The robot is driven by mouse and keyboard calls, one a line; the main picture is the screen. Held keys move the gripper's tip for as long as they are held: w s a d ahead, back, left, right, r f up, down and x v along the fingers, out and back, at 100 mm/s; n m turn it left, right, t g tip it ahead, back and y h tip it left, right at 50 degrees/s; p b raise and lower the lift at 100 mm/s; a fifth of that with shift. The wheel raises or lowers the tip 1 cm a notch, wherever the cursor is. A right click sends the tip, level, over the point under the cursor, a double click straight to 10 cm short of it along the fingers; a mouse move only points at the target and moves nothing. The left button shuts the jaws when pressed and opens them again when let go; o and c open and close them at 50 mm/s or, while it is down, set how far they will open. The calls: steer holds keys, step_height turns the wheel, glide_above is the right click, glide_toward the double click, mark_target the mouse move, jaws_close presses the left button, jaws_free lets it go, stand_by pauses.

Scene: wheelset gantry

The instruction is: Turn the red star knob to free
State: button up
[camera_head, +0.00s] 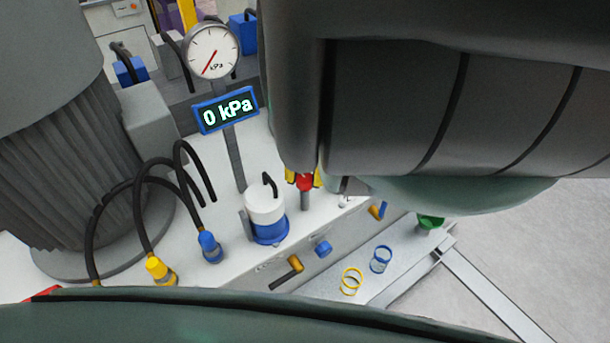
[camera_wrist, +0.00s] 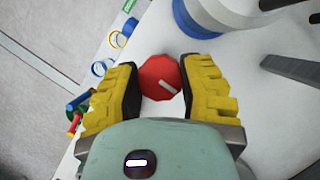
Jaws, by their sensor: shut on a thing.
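The red star knob (camera_wrist: 159,77) sits between the two yellow finger pads of my gripper (camera_wrist: 160,90) in the wrist view. It has a white pointer mark that runs slantwise on its top. In the head view the knob (camera_head: 305,182) stands on a short grey stem on the white bench top, and my gripper (camera_head: 303,178) comes down on it from above. My gripper is shut on the knob. My arm hides much of the area behind the knob in the head view.
A gauge (camera_head: 213,51) and a display (camera_head: 226,110) reading 0 kPa stand behind. A white and blue canister (camera_head: 266,212) is left of the knob. Black hoses with a yellow (camera_head: 160,270) and a blue connector (camera_head: 209,246) stand further left. Yellow (camera_head: 351,282) and blue rings (camera_head: 381,259) lie on a lower ledge.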

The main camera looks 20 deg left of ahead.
steer(key=shift+s, duration=0.1)
steer(key=o, duration=1.2)
steer(key=v, duration=1.2)
